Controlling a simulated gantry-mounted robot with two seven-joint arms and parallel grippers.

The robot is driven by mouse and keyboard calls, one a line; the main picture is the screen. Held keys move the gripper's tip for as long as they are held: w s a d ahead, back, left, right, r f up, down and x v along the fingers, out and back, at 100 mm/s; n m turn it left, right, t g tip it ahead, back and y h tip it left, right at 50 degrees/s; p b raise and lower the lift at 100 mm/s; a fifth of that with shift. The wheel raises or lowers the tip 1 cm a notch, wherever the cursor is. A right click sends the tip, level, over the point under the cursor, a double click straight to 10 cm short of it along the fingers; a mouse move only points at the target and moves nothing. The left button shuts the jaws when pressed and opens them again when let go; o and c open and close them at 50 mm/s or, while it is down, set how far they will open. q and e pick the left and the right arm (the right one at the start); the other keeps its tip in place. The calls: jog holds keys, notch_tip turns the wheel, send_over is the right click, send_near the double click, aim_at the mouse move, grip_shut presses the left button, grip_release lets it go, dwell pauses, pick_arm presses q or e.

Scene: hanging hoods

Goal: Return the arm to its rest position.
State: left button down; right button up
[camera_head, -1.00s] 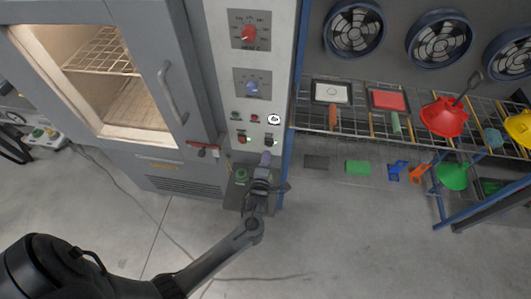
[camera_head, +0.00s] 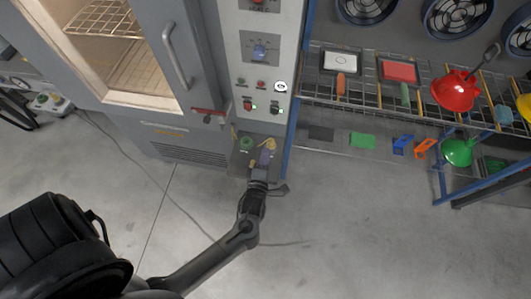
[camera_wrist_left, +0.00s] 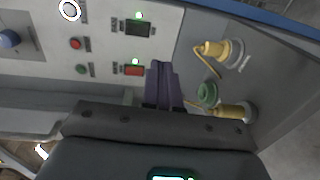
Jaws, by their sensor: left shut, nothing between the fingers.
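My left gripper (camera_head: 265,157), with purple fingers, is shut and empty in the head view. It is in front of the grey lower box of the control panel, below the two switches. In the left wrist view the shut purple fingers (camera_wrist_left: 162,84) point toward the panel. A red rocker switch (camera_wrist_left: 134,70) and a dark rocker switch (camera_wrist_left: 138,29) each have a lit green lamp beside them. My right gripper is not in view.
Yellow valves (camera_wrist_left: 222,50) and a green knob (camera_wrist_left: 207,94) are close to the left fingers.

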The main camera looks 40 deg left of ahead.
pick_arm(q)
jog(key=s+d+r+m+g+h, duration=0.3)
jog(key=s+m+g+h, duration=0.2)
jog(key=s+m, duration=0.6)
jog(key=s+d+r+m+g+h, duration=0.35)
jog(key=s+m+g, duration=0.3)
jog(key=m, duration=0.75)
notch_tip(320, 180, up, 28)
jog(key=m+p, duration=0.1)
jog(key=p, duration=2.7)
jog(key=shift+s+a+p, duration=0.25)
jog(key=shift+p, duration=0.05)
